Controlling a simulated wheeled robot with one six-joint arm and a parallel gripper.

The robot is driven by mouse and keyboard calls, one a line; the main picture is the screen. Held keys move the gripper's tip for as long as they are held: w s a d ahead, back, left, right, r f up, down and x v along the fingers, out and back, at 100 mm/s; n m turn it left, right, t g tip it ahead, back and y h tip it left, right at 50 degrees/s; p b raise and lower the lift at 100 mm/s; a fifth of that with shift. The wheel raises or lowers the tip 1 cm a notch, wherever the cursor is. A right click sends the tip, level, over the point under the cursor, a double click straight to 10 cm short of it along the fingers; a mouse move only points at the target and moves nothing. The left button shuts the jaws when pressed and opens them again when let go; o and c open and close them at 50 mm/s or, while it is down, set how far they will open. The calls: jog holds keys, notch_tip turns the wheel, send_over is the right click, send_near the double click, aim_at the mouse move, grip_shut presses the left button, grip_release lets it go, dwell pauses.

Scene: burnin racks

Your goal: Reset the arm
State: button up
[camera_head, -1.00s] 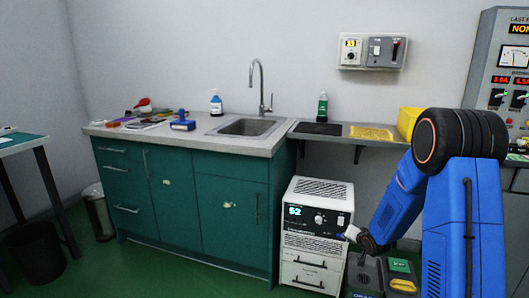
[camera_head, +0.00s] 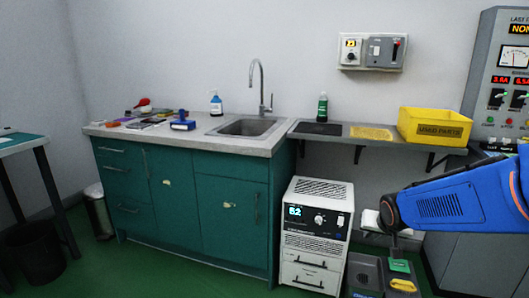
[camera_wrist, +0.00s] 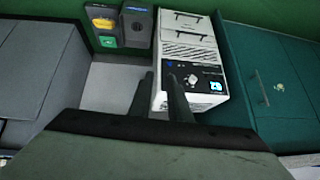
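My arm (camera_head: 455,203) reaches in from the right edge of the head view, its blue link lying nearly level in front of the grey cabinet. My gripper (camera_wrist: 160,77) shows in the wrist view as two dark fingers with a gap between them. It is open and nothing is seen between the fingers. Beyond the fingertips, the wrist view shows the white instrument unit (camera_wrist: 193,62) upside down. In the head view, the gripper's fingers cannot be made out clearly at the end of the arm.
The white unit (camera_head: 316,235) stands on the floor beside the green sink cabinet (camera_head: 190,200). A yellow used parts bin (camera_head: 433,126) sits on the wall shelf (camera_head: 345,131) above my arm. Dark boxes (camera_head: 366,272) stand low below the arm. Green floor in front is clear.

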jog(key=s+a+r+n+g, duration=0.1)
jog(key=s+a+r, duration=0.1)
jog(key=s, duration=1.2)
jog(key=s+a+r+n+g+y, duration=0.1)
jog(key=s+a+r+n, duration=0.1)
jog(key=s, duration=1.2)
jog(key=shift+s+a+r+g, duration=0.3)
jog(key=shift+a+g, duration=0.1)
jog(key=shift+a, duration=0.3)
